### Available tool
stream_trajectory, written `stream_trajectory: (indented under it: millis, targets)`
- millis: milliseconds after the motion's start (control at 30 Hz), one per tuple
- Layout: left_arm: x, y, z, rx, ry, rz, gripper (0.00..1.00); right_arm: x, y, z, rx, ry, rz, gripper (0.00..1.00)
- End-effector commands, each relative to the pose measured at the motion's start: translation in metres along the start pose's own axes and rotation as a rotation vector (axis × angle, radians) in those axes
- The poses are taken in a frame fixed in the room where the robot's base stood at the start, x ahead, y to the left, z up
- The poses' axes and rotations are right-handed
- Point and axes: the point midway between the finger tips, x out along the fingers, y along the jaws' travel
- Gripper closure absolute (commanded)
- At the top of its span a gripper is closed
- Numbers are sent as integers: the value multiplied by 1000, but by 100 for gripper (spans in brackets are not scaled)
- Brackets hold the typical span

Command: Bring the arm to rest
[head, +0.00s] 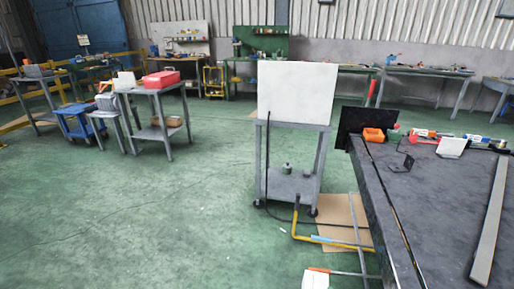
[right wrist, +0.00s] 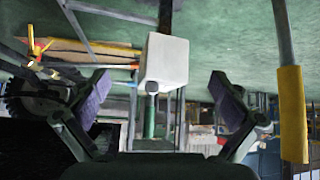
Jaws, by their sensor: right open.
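My right gripper (right wrist: 160,80) shows in the right wrist view, with its two purple-padded fingers spread wide apart. The gap between the fingers holds nothing. A white block-like thing (right wrist: 165,58) appears in line with the gap, beyond the fingers; I cannot tell its distance. Neither of my grippers shows in the head view, and my left gripper is in no view.
A dark workbench (head: 430,205) stands at the right with an orange item (head: 374,135) and a long metal bar (head: 490,225) on it. A wheeled cart (head: 290,185) with a white panel (head: 297,92) stands mid-view. Green floor (head: 160,220) is open at left. A yellow-sleeved post (right wrist: 292,115) is right of the gripper.

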Motion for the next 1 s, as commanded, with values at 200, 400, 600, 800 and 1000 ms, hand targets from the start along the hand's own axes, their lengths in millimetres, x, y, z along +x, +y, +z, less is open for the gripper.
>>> stream_trajectory:
  millis: [200, 400, 600, 800, 1000]
  targets:
    - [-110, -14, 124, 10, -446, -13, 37, -110, 14, 124, -9, -446, 13, 0]
    - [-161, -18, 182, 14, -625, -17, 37, -161, 18, 182, -14, -625, 17, 0]
    - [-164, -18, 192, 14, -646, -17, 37, -164, 18, 192, -14, -646, 17, 0]
    - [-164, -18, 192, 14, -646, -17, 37, -164, 18, 193, -14, -646, 17, 0]
    - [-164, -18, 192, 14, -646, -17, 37, -164, 18, 193, -14, -646, 17, 0]
